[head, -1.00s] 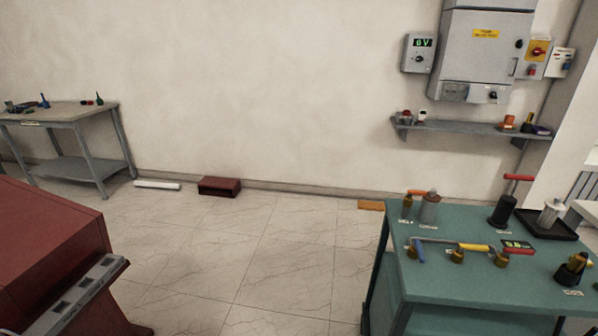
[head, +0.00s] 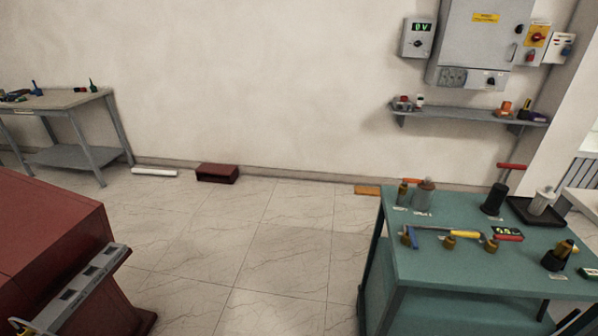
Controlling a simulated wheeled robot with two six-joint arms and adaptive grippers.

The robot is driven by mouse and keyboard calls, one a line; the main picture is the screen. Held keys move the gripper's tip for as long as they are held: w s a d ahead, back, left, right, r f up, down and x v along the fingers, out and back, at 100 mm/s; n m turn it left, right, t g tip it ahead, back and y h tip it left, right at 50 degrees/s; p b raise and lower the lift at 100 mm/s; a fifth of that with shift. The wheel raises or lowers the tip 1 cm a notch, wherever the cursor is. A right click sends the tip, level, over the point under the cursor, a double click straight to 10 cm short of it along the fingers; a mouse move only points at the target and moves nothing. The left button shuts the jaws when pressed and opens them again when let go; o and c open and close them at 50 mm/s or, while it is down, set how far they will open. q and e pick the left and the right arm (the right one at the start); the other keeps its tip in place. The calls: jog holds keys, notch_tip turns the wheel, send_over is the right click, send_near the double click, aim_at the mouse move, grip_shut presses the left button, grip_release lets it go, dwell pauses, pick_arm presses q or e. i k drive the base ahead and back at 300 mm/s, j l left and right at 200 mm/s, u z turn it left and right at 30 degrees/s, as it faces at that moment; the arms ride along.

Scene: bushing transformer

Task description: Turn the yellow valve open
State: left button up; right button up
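A yellow valve handle (head: 466,234) lies across a brass valve body (head: 449,242) on the teal table (head: 420,275) in the right part of the head view. It sits in a row between a blue-handled valve (head: 411,236) on its left and a red-handled one (head: 490,243) on its right. A small display with green digits (head: 508,233) stands beside the red one. The pipe behind the row is thin and grey. Neither gripper is in view.
A dark red cabinet (head: 50,225) fills the lower left. Clear tiled floor (head: 250,240) lies between it and the teal table. A grey workbench (head: 70,100) stands at the far left, a low dark red box (head: 217,173) by the wall. A wall shelf (head: 460,115) hangs behind the table.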

aim_at(453, 234)
jog(key=z, duration=1.4)
